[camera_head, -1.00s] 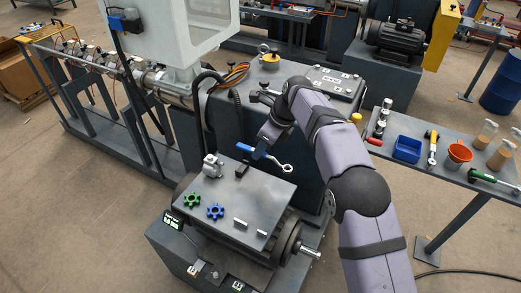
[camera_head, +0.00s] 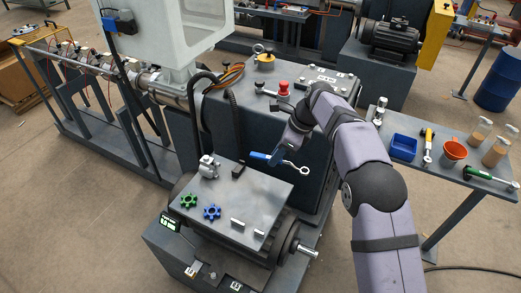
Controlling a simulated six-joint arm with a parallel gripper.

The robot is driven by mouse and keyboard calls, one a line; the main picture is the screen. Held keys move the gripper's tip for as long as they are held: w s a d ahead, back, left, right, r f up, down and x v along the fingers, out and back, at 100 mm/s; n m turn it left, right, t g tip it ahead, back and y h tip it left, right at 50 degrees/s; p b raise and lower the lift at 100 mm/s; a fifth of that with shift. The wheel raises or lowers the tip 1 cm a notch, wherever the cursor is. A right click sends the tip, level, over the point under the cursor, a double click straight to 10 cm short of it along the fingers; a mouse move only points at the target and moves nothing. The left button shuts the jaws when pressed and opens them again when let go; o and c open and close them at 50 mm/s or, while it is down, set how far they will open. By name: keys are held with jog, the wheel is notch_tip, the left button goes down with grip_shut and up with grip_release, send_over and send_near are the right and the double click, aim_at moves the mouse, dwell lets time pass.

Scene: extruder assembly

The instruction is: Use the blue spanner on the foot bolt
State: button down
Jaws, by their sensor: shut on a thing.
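The blue spanner (camera_head: 294,166) has a blue handle and a bright steel shaft with a ring end. It is held roughly level, above and just right of the grey plate's back edge. My gripper (camera_head: 276,158) is shut on the spanner at its handle, with the ring end sticking out to the right. The ring end appears in front of the dark machine housing, and I see no bolt in it. I cannot tell which part is the foot bolt; none shows clearly near the spanner.
The grey plate (camera_head: 258,192) carries a green gear (camera_head: 189,200), a blue gear (camera_head: 212,212), a silver fitting (camera_head: 208,167) and small metal bars. A shaft (camera_head: 306,250) juts out at its right. The side table (camera_head: 462,172) holds a blue bin (camera_head: 403,147), an orange bowl (camera_head: 454,150) and tools.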

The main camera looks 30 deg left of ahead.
jog(key=s+d+f+n+g+h, duration=0.15)
jog(key=d+n, duration=0.25)
jog(key=d, duration=0.6)
jog(key=s+d+f+n+g, duration=0.1)
jog(key=d+f+n, duration=0.2)
jog(key=d, duration=0.7)
jog(key=s+d+f+n+g+h, duration=0.15)
jog(key=d+n, duration=0.25)
jog(key=d, duration=0.6)
jog(key=s+d+f+n+h, duration=0.1)
jog(key=s+d+f+n, duration=0.1)
jog(key=s+d+n, duration=0.55)
jog(key=a+r+n+h+b, duration=0.1)
jog(key=a+r+n+h, duration=0.15)
jog(key=a, duration=1.65)
jog(key=s+a+r+n+t+b, duration=0.1)
jog(key=s+a+r+n+b, duration=0.3)
jog(key=s+a, duration=1.35)
jog(key=s+a+f+m+b, duration=0.1)
jog(key=f+b, duration=0.3)
jog(key=f, duration=0.6)
jog(key=s+a+f+m+b, duration=0.1)
jog(key=s+a+f+b, duration=0.3)
jog(key=f, duration=0.5)
jog(key=s+a+f+m+b, duration=0.1)
jog(key=s+a+f+b, duration=0.1)
jog(key=f, duration=0.8)
jog(key=shift+s+a+f+m+g+b, duration=0.15)
jog(key=shift+s+f+m+g+b, duration=0.3)
jog(key=shift+b, duration=0.8)
